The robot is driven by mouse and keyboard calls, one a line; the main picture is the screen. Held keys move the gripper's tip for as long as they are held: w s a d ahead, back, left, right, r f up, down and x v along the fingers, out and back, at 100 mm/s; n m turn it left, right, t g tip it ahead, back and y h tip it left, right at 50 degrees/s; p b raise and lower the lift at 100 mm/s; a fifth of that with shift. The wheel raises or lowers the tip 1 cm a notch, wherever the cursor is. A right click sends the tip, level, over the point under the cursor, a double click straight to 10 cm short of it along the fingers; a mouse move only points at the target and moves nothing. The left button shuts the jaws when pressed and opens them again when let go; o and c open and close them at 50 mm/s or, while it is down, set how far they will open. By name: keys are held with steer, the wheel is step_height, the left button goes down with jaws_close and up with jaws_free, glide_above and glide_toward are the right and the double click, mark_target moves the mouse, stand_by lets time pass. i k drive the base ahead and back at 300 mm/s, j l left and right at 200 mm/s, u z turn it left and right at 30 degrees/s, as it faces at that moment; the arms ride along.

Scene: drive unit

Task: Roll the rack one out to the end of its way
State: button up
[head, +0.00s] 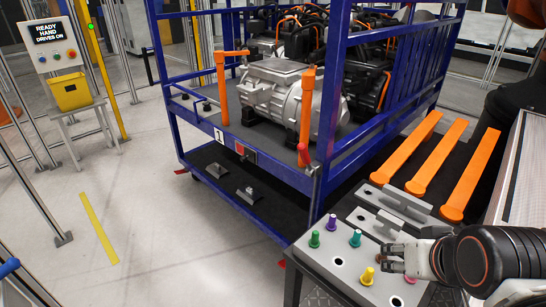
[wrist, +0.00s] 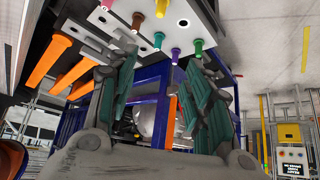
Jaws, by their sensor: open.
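Rack one is a blue wheeled frame (head: 268,179) with a "1" plate (head: 219,136) on its front edge, in the middle of the head view. It carries a grey drive unit (head: 275,88) and darker units behind it. Two orange upright handles, a left one (head: 222,90) and a right one (head: 305,115), stand at its front. A small red-knobbed lever (head: 312,170) is at its right front corner. My gripper (head: 388,258) is open and empty over the pegged bench, apart from the rack. In the wrist view its open fingers (wrist: 163,65) show, with the blue rack (wrist: 150,85) behind them.
A grey bench (head: 335,262) with coloured pegs and orange-handled tools (head: 430,160) stands right of the rack, close to its front corner. A sign panel (head: 55,45) and yellow bin (head: 70,92) stand at left. The floor (head: 150,215) in front is clear, with a yellow stripe (head: 98,228).

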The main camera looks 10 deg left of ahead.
mark_target(371, 84)
steer(key=j, duration=1)
steer(key=i+j, duration=0.4)
steer(key=j, duration=0.15)
steer(key=i+j, duration=0.8)
steer(key=j, duration=0.25)
steer(key=i+j, duration=0.4)
steer(key=j, duration=0.1)
